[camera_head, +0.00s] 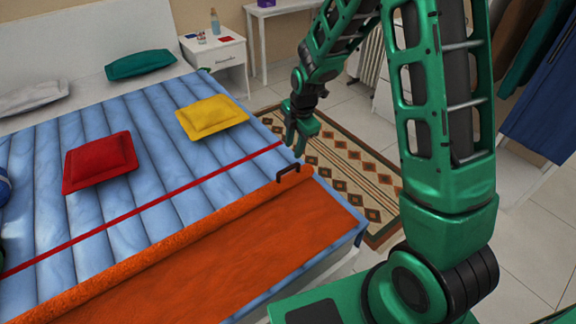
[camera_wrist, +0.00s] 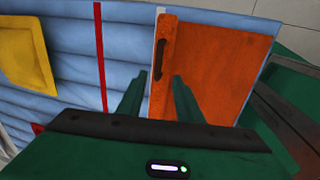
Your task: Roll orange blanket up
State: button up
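The orange blanket (camera_head: 230,258) lies over the near end of the blue bed. Its far edge is a thick roll, and the rest is flat. A black handle (camera_head: 288,172) sits on the roll near its right end. The blanket also shows in the wrist view (camera_wrist: 222,65), with the handle (camera_wrist: 161,58) on the roll. My gripper (camera_head: 299,146) is by the bed's right edge, close to the roll's right end. In the wrist view its two fingers (camera_wrist: 163,85) are apart, with the roll and handle seen between and beyond them. Nothing appears gripped.
A red line (camera_head: 160,205) crosses the blue mattress (camera_head: 130,120) beyond the roll. A red pillow (camera_head: 98,160) and a yellow pillow (camera_head: 212,117) lie farther back. A white nightstand (camera_head: 215,55) stands behind. A patterned rug (camera_head: 345,165) covers floor right of the bed.

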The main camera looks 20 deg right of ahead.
aim_at(288, 168)
jog(key=f, duration=0.3)
jog(key=w+f, duration=0.1)
jog(key=f, duration=0.3)
jog(key=w+a+f, duration=0.1)
jog(key=f, duration=0.3)
jog(key=shift+w, duration=0.1)
jog(key=shift+c, duration=0.5)
grip_shut()
